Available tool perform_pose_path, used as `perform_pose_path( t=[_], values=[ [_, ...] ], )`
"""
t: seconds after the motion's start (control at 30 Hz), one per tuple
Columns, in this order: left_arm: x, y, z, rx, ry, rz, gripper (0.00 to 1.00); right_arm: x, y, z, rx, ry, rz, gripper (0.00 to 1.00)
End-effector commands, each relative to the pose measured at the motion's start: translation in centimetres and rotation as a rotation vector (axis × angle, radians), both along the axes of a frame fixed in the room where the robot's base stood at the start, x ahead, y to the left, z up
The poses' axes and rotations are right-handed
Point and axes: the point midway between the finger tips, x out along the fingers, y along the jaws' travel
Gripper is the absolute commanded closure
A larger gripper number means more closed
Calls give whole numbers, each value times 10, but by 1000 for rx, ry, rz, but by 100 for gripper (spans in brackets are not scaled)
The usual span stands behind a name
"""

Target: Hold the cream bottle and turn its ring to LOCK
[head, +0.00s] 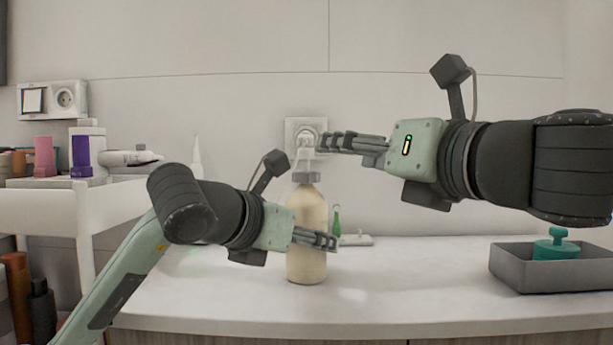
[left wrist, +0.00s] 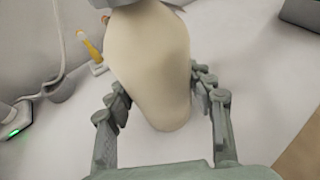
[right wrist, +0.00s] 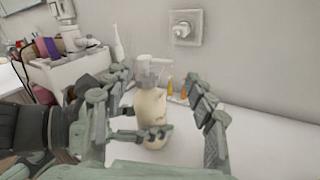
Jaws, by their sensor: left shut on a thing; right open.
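The cream bottle (head: 307,215) stands upright on the white counter, with a grey ring (head: 305,177) at its neck and a pale pump head above it. My left gripper (head: 330,240) is shut on the bottle's body; its fingers lie on both sides of the bottle (left wrist: 155,70) in the left wrist view. My right gripper (head: 325,142) is open beside the pump head, above the ring. In the right wrist view the bottle (right wrist: 150,108) and pump head (right wrist: 150,62) show between its spread fingers. I cannot read any LOCK mark on the ring.
A grey tray (head: 520,276) with a teal-lidded item (head: 556,246) stands at the right. A white cart (head: 60,205) with cosmetics is at the left. A wall socket (head: 297,127) is behind. The counter's front middle is clear.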

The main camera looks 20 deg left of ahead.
Motion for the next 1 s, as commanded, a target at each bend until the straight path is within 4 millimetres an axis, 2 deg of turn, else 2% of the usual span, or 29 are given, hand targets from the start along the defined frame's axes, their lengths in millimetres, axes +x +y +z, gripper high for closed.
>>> perform_pose_path(
  t=[0.1, 0.2, 0.33, 0.47, 0.8, 1.0],
  values=[
    [0, 0, 1, -1, -3, 0, 92, -20, -8, -20, -123, -119, 47, 44],
    [0, 0, 1, -1, -3, 0, 92, -28, -10, -31, -178, -167, 72, 44],
    [0, 0, 1, -1, -3, 0, 92, -28, -7, -36, -204, -189, 84, 44],
    [0, 0, 1, -1, -3, 0, 92, -16, 8, -37, -204, -187, 85, 44],
    [0, 0, 1, -1, -3, 0, 92, 26, 60, -37, -202, -185, 84, 44],
    [0, 0, 1, -1, -3, 0, 92, 41, 77, -36, -200, -185, 82, 44]
  ],
)
